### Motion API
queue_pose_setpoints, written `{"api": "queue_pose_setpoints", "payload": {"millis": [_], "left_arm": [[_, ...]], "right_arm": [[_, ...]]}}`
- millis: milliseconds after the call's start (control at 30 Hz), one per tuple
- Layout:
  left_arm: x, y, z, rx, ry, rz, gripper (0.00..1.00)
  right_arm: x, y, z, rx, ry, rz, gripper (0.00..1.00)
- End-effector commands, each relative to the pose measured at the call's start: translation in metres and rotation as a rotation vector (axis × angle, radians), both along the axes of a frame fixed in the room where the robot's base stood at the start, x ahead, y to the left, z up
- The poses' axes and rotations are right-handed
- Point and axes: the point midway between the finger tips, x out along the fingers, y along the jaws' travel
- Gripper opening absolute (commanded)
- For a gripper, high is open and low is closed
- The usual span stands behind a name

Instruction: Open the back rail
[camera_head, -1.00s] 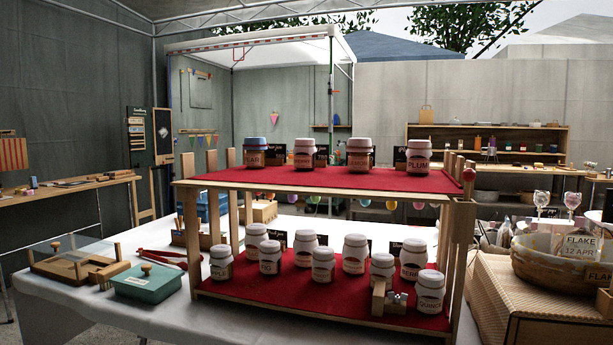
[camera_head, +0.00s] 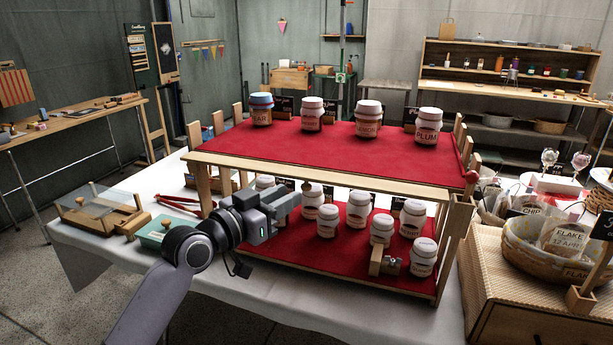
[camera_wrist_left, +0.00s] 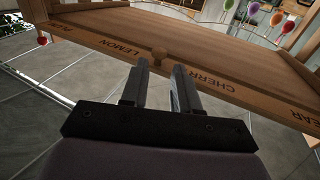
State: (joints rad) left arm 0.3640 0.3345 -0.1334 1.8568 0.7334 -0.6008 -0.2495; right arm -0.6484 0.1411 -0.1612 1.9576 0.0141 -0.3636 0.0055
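A two-tier wooden jam stand stands on the white table. Its upper shelf (camera_head: 340,165) has a red mat and several labelled jars. I cannot tell which part is the back rail.
Jars stand on the lower red shelf (camera_head: 290,250), with a small wooden block (camera_head: 385,262) at its front. A green box (camera_head: 152,235) and red tongs (camera_head: 180,201) lie left. A basket (camera_head: 545,262) stands right on a ribbed crate (camera_head: 500,270).

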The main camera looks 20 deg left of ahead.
Motion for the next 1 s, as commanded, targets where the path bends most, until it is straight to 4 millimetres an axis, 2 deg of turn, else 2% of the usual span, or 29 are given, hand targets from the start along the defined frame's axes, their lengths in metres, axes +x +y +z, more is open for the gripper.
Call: {"api": "queue_pose_setpoints", "payload": {"millis": [500, 933, 967, 1000], "left_arm": [[0.053, -0.025, 0.0, -0.001, 0.0, -0.001, 0.3], [0.06, -0.029, -0.001, 0.0, 0.0, -0.001, 0.3], [0.06, -0.028, -0.001, 0.0, 0.0, -0.001, 0.27], [0.06, -0.028, -0.001, 0.0, 0.0, -0.001, 0.14]], "right_arm": [[0.0, 0.0, 0.001, -0.001, 0.0, 0.0, 0.43], [0.0, -0.001, 0.001, -0.001, 0.0, 0.0, 0.43], [0.0, -0.001, 0.001, -0.002, 0.0, -0.001, 0.43], [0.0, -0.001, 0.001, -0.001, 0.0, 0.0, 0.43]]}}
